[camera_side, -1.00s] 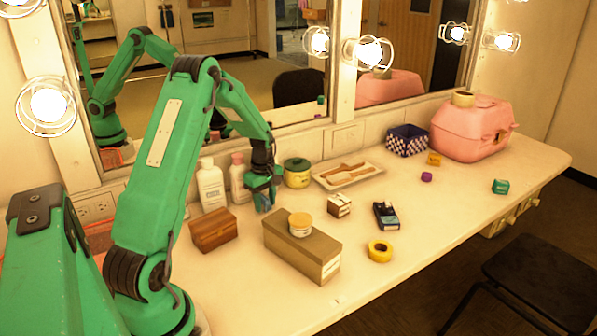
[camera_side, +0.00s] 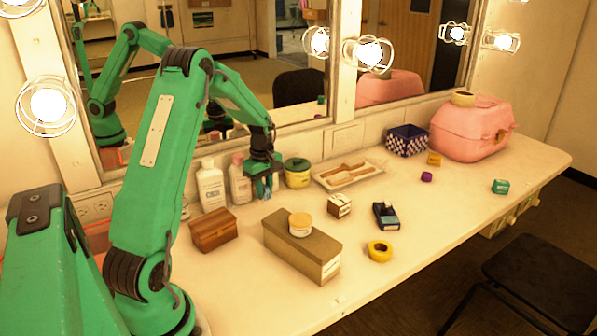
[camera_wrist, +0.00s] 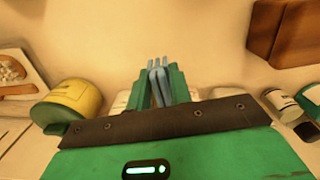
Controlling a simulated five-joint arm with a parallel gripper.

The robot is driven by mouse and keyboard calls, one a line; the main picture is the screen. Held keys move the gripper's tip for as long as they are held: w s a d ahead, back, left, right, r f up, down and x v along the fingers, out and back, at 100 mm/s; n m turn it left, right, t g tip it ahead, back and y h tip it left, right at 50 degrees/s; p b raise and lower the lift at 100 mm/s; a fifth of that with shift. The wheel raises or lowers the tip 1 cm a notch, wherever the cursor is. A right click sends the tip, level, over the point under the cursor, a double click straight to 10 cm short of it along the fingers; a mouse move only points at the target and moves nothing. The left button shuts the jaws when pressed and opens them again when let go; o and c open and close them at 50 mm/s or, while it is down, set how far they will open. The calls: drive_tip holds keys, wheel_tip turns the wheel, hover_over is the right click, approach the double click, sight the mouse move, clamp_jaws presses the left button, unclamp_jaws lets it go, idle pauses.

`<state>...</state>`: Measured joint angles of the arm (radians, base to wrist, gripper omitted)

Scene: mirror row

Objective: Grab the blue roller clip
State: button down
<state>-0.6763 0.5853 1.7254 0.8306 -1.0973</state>
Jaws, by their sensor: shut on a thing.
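The blue roller clip (camera_wrist: 157,72) shows in the wrist view as light blue prongs between my gripper's fingertips. My gripper (camera_wrist: 157,88) is shut on it. In the side view my gripper (camera_side: 263,186) points down near the back of the counter, between a white bottle and a yellow jar. Only a little blue shows there between the green fingers, and most of the clip is hidden. I cannot tell whether the clip is clear of the counter.
White bottles (camera_side: 211,186) and a green-lidded yellow jar (camera_side: 297,178) stand close to my gripper. A brown box (camera_side: 213,232) and a long box (camera_side: 315,256) with a small jar (camera_side: 300,225) are nearer the front. A tray (camera_side: 372,168) lies to the right.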

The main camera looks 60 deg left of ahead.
drive_tip(key=w+d+r, duration=0.1)
drive_tip(key=d+r, duration=0.5)
drive_tip(key=d, duration=0.5)
drive_tip(key=shift+w+d+r, duration=0.25)
drive_tip(key=shift+d+r, duration=0.05)
drive_tip(key=shift+r, duration=0.1)
drive_tip(key=shift+s+r, duration=0.1)
